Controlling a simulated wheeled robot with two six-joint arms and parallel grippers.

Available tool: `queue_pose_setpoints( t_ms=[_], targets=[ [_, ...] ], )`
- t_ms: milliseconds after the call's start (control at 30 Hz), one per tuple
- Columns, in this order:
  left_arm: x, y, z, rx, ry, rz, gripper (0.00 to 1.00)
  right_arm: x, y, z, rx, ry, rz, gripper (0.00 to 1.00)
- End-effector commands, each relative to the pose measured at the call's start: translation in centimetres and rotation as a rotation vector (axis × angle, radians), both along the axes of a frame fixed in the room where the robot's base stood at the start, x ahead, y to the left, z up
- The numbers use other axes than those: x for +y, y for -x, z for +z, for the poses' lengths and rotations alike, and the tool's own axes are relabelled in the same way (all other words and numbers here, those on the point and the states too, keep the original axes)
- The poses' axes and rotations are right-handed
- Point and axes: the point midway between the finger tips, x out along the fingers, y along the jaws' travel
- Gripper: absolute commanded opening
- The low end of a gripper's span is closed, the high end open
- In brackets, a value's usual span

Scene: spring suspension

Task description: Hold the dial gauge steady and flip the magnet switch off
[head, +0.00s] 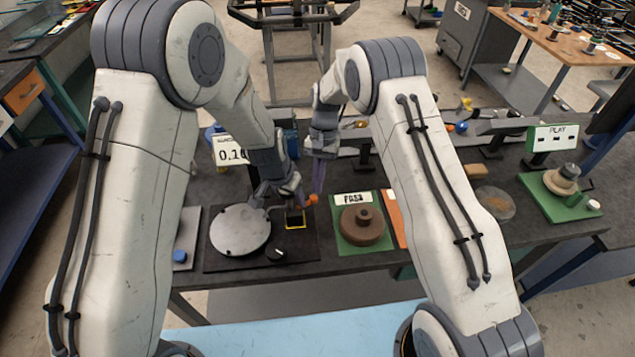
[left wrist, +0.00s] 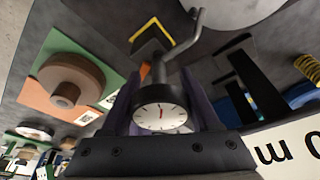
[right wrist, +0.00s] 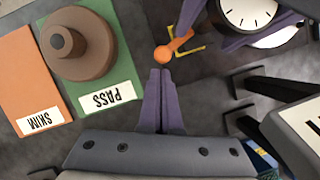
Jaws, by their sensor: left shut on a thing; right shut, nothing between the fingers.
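The dial gauge (left wrist: 160,117), with a white face, is between the purple fingers of my left gripper (left wrist: 165,105), which is shut on it. Part of its face also shows in the right wrist view (right wrist: 247,12). A bent grey rod runs from the gauge's area toward the round grey plate (head: 240,230). The magnet base (head: 295,219) is dark with yellow edges. The orange magnet switch (right wrist: 165,54) sticks out beside it. My right gripper (right wrist: 160,75) is shut and empty, its tips just beside the switch knob; I cannot tell whether they touch.
A green PASS pad (head: 345,242) with a brown stepped disc (head: 362,226) lies right of the magnet base, with an orange SKIM pad (right wrist: 30,80) beyond. A sign reading 0.10 (head: 231,152) stands behind the gauge. A green PLAY station (head: 552,140) is at the far right.

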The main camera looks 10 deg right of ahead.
Motion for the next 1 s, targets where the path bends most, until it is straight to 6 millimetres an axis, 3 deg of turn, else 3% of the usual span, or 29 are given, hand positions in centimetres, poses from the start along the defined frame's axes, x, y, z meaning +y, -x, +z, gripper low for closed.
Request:
queue_pose_setpoints(
  t_ms=[1000],
  targets=[
    [-0.02,-0.05,0.08,-0.002,0.001,0.000,0.00,-0.39,0.69,0.03,-0.001,0.000,-0.102,0.00]
  ],
)
